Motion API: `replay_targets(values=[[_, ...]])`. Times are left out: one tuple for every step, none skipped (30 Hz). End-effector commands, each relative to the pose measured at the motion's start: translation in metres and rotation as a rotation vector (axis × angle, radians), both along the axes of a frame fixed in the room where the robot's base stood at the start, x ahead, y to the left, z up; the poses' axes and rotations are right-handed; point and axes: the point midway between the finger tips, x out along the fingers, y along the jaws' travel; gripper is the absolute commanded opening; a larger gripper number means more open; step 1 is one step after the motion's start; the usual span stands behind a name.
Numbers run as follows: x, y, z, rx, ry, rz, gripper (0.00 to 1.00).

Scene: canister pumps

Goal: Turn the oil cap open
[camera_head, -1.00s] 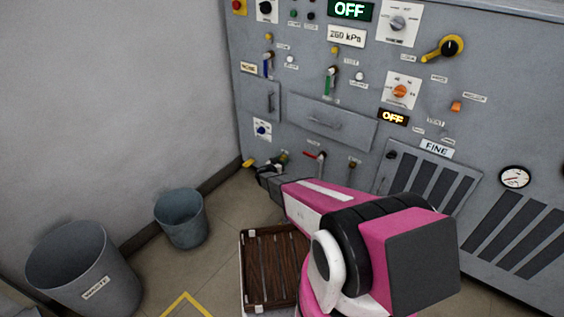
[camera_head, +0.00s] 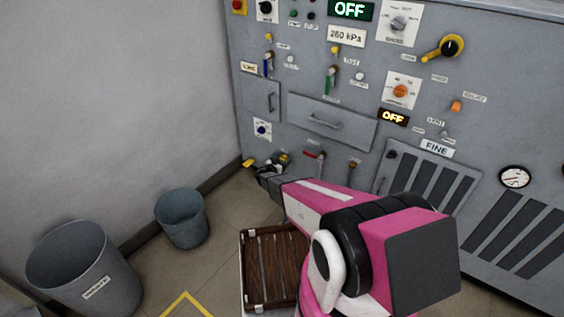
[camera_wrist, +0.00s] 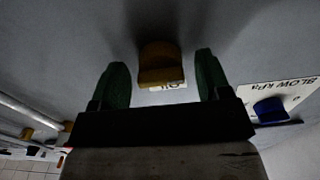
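The oil cap is a yellow-brown round knob (camera_wrist: 159,62) on the grey panel, with an upside-down white label reading OIL partly hidden beside it. In the wrist view it sits between the two green fingers of my gripper (camera_wrist: 158,82), near the fingertips. The fingers are open, with a gap on each side of the cap; I see no contact. In the head view, my gripper (camera_head: 274,170) is at the low left part of the panel, and a small yellow part that looks like the cap (camera_head: 284,158) shows just behind it.
A blue knob (camera_wrist: 270,109) on a white plate labelled kPa is close to the right finger. A red-handled valve (camera_head: 314,155) is right of my gripper.

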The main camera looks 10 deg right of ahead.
Motion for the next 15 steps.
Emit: replay_targets(values=[[0.000, 0.000, 0.000, -0.001, -0.001, 0.000, 0.71], [0.000, 0.000, 0.000, -0.001, -0.001, 0.000, 0.71], [0.000, 0.000, 0.000, -0.001, 0.000, 0.000, 0.71], [0.000, 0.000, 0.000, -0.001, 0.000, 0.000, 0.71], [0.000, 0.001, 0.000, -0.001, 0.000, 0.000, 0.71], [-0.002, 0.002, 0.001, -0.001, 0.000, 0.000, 0.71], [-0.003, 0.003, 0.001, -0.001, 0.000, 0.001, 0.71], [-0.005, 0.006, 0.001, -0.001, 0.000, 0.001, 0.71], [-0.009, 0.009, 0.001, -0.001, 0.000, 0.002, 0.71], [-0.012, 0.012, 0.001, -0.001, 0.000, 0.003, 0.71], [-0.015, 0.016, 0.002, -0.001, 0.000, 0.003, 0.71], [-0.021, 0.020, 0.002, -0.001, 0.000, 0.003, 0.71], [-0.025, 0.024, 0.002, -0.001, 0.000, 0.002, 0.71], [-0.029, 0.028, 0.002, -0.001, 0.000, 0.002, 0.71], [-0.035, 0.034, 0.002, -0.001, 0.001, 0.002, 0.71]])
